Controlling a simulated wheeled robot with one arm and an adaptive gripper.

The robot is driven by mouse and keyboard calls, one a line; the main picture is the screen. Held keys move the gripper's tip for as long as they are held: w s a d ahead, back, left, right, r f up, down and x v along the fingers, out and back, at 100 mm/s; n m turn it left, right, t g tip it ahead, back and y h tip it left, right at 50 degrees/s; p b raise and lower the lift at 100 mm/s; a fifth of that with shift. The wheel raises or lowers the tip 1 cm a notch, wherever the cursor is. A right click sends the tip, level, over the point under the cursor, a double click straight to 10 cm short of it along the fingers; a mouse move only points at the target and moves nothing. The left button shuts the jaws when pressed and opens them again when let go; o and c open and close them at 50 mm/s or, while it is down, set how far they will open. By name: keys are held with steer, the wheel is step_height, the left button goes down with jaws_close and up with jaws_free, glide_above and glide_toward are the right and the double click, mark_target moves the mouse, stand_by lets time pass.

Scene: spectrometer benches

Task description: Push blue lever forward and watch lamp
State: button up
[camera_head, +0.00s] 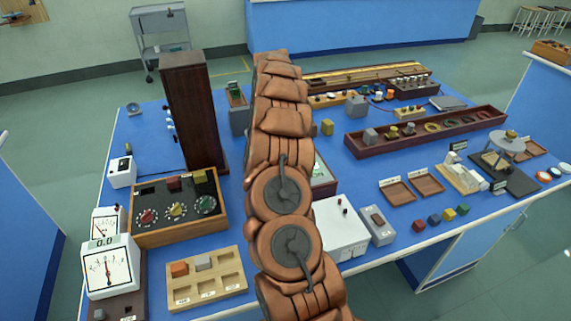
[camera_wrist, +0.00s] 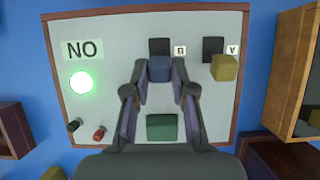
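The blue lever (camera_wrist: 160,69) stands on a pale panel with a brown rim (camera_wrist: 105,145) in the wrist view. My gripper (camera_wrist: 160,72) has a dark finger along each side of the lever's block and appears closed on it. A black slot shows just above the lever, next to a B label. A yellow lever (camera_wrist: 225,67) stands to the right, below the A label. The round lamp (camera_wrist: 81,83) at the panel's left glows green, under letters that read "NO" in this view. In the head view, my arm hides my gripper, the blue lever and most of the panel.
A green block (camera_wrist: 162,127) sits between my fingers' bases. Black and red terminals (camera_wrist: 99,133) stand at the panel's lower left. In the head view, a tall brown column (camera_head: 188,110), a dial box (camera_head: 180,233) and a long wooden tray (camera_head: 425,137) crowd the blue bench.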

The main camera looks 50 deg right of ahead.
steer(key=o, duration=0.4)
steer(key=shift+c, duration=0.2)
steer(key=shift+s+r+t, duration=0.15)
steer(key=shift+t, duration=0.15)
steer(key=shift+s+a, duration=0.1)
steer(key=shift+s+a+r+t+h+p, duration=0.2)
steer(key=shift+s+t+h+p, duration=0.25)
steer(key=shift+t, duration=0.3)
steer(key=shift+s+a+r+t+h+p, duration=0.1)
steer(key=shift+s+a+t+h+p, duration=0.1)
steer(key=shift+t+h+p, duration=0.35)
steer(key=shift+s+a+t+h+p, duration=0.25)
steer(key=shift+s+t+h, duration=0.15)
steer(key=shift+t, duration=0.45)
steer(key=shift+s+a+t+h+p, duration=0.15)
steer(key=shift+s+t+h, duration=0.25)
steer(key=shift+t, duration=0.45)
steer(key=shift+s+a+f+t+h, duration=0.25)
steer(key=shift+s+t+h, duration=0.25)
steer(key=shift+t, duration=0.2)
steer(key=shift+t, duration=0.3)
